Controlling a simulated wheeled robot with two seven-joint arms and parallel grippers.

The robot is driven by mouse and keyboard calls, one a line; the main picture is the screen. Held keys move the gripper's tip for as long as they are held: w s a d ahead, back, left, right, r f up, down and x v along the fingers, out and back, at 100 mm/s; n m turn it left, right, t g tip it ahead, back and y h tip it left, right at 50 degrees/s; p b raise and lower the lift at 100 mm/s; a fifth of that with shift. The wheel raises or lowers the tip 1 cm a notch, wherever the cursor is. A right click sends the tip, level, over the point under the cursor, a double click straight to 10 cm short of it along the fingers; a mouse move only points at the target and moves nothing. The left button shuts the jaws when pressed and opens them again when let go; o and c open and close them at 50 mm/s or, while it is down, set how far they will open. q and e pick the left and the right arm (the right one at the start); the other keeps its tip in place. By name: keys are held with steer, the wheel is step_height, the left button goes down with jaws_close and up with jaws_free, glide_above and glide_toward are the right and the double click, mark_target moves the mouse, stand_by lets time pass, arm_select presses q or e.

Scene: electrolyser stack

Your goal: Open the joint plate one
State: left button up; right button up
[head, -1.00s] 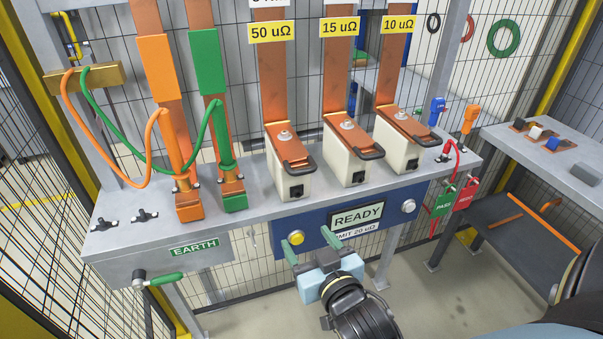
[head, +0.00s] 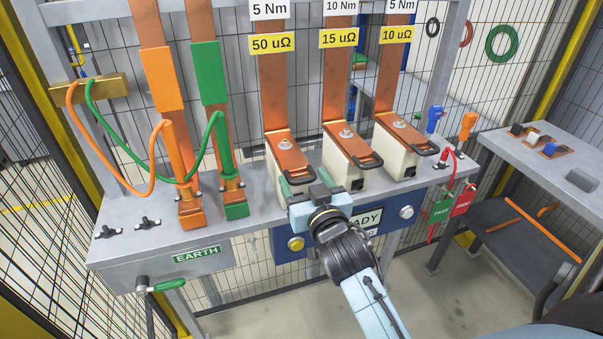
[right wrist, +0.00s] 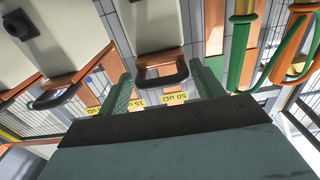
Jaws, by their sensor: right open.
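Joint plate one (head: 287,150) is the leftmost copper plate, under the 50 uΩ label, lying on a white block with a bolt on top. Its dark handle (right wrist: 162,76) shows in the right wrist view; in the head view it is mostly hidden behind my gripper. My right gripper (head: 304,180) is open at the front of this block. In the right wrist view its green fingers stand on either side of the handle, with visible gaps, so it is not gripped. My left gripper is not in view.
The 15 uΩ plate (head: 345,141) and 10 uΩ plate (head: 402,130) stand close on the right. Orange (head: 175,155) and green (head: 226,150) earthing clamps with looping cables stand on the left. A blue panel (head: 288,252) hangs below the bench's front edge.

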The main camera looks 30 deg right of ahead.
mark_target(290, 156)
steer(key=shift+x, duration=1.1)
